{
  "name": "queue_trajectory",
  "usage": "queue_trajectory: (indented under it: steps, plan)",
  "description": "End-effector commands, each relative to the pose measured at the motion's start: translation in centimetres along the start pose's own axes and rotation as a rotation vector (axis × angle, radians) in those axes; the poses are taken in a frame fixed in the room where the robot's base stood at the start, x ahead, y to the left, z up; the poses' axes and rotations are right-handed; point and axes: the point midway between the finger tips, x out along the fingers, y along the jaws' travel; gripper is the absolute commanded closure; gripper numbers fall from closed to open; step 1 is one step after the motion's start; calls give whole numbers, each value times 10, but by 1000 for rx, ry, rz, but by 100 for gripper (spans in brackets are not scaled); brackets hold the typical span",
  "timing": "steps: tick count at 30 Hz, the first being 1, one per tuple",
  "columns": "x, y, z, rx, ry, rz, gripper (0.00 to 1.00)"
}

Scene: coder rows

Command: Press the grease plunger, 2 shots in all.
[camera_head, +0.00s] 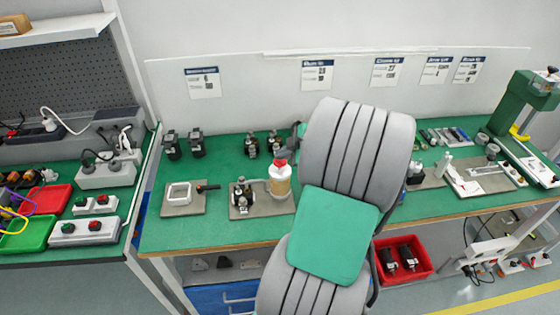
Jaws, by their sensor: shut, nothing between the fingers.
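A cream bottle with an amber lower part (281,186) stands on a grey plate on the green bench, left of my arm. Its red top (280,163) looks like the grease plunger. My gripper (285,155) shows only as a small grey end just above and beside the red top. It is shut and empty. I cannot tell whether it touches the red top or how far the plunger is down. The rest of the gripper is hidden behind my large grey ribbed arm.
A grey plate (237,212) bears the bottle and small dark fittings (242,191) close to its left. A plate with a white square frame (179,194) lies farther left. A green press (525,105) stands at right. A red bin (405,262) sits below the bench.

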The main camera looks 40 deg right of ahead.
Motion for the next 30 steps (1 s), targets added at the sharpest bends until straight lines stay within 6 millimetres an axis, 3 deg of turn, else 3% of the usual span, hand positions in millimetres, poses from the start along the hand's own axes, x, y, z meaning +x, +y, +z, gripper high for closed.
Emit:
queue_trajectory:
  steps: [30]
  plan:
    - [9, -7, 6, 2, -1, -2, 100]
